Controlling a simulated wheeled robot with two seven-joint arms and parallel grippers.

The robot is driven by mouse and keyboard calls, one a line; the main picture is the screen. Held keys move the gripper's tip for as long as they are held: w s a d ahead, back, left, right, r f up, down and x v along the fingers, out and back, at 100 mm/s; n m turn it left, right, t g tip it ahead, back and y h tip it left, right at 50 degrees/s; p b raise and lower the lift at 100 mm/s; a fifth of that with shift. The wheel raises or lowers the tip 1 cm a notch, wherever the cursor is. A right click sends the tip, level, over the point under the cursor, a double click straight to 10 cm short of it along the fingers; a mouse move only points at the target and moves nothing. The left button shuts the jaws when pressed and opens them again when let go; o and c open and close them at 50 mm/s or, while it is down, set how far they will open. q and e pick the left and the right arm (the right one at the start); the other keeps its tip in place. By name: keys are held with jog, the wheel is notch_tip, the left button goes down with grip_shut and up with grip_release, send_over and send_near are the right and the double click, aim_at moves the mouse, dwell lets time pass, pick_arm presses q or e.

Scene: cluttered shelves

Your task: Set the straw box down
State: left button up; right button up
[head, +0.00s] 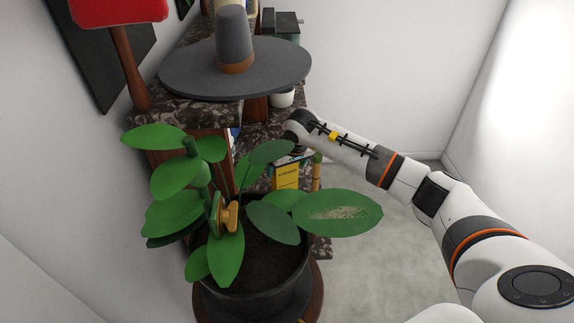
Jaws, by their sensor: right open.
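The straw box, a yellow carton with dark lettering (286,175), stands on a dark marbled shelf behind the plant leaves, in the middle of the head view. Leaves cover its lower part. My right arm reaches in from the right, and its gripper (292,152) is just above and behind the box top. The gripper is open, small and partly hidden, so I cannot tell whether the fingers touch the box. My left gripper is not in view.
A potted plant (259,256) with broad leaves stands in front of the shelf. A wide-brimmed grey hat (235,75) is on the upper level. A red-topped wooden object (124,55) stands at left. A white container (282,98) is further back. Open floor lies to the right.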

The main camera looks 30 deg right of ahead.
jog(key=b+v, duration=0.2)
jog(key=v, duration=0.5)
jog(key=shift+r, duration=0.4)
jog(key=shift+s, duration=0.1)
